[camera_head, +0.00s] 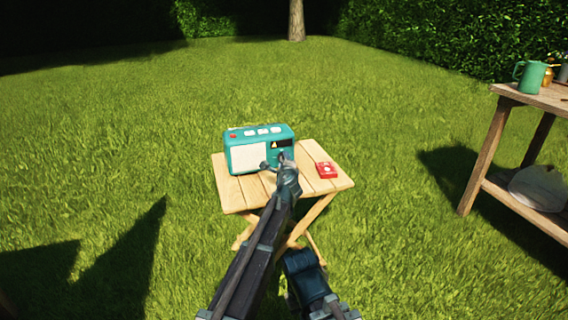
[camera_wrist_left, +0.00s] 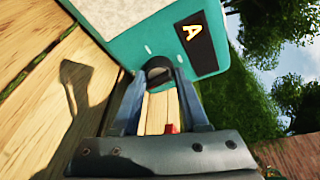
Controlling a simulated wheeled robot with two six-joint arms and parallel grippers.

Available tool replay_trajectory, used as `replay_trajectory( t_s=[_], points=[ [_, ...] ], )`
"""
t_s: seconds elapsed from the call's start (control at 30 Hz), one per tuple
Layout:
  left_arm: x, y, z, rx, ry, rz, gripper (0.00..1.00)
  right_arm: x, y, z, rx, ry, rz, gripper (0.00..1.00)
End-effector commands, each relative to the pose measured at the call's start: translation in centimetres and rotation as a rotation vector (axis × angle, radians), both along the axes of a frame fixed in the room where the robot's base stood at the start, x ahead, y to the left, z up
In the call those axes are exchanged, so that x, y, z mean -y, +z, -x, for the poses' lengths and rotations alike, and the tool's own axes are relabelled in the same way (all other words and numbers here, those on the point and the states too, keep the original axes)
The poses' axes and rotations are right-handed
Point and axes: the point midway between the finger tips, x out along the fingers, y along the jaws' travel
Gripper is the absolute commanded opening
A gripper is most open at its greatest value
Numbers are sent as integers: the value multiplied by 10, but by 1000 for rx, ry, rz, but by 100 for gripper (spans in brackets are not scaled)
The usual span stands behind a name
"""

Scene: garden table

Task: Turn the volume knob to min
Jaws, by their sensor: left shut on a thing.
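The teal radio (camera_head: 260,136) stands on a small wooden folding table, with a pale speaker panel and a dark display with a yellow mark on its front. My left gripper (camera_head: 283,160) is at the right part of the radio's front, below the display. In the left wrist view, the fingers of the left gripper (camera_wrist_left: 159,76) are shut on the dark round volume knob (camera_wrist_left: 158,70) at the radio's lower front. The fingers hide the knob's sides, and its pointer cannot be made out.
A taller wooden table (camera_head: 547,97) at the right carries a green mug (camera_head: 531,77). Open grass surrounds the folding table.

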Motion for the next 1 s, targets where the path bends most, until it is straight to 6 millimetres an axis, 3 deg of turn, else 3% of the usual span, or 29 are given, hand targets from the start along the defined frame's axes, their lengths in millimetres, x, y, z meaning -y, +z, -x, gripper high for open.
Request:
replay_trajectory(
  t_s=[0.5,1.0],
  points=[
    [-1,-3,1,107,0,331,0,0,-23,0,1,-6,0,0],
    [-1,-2,1,139,1,430,0,0,-28,0,1,-5,0,0]
  ],
)
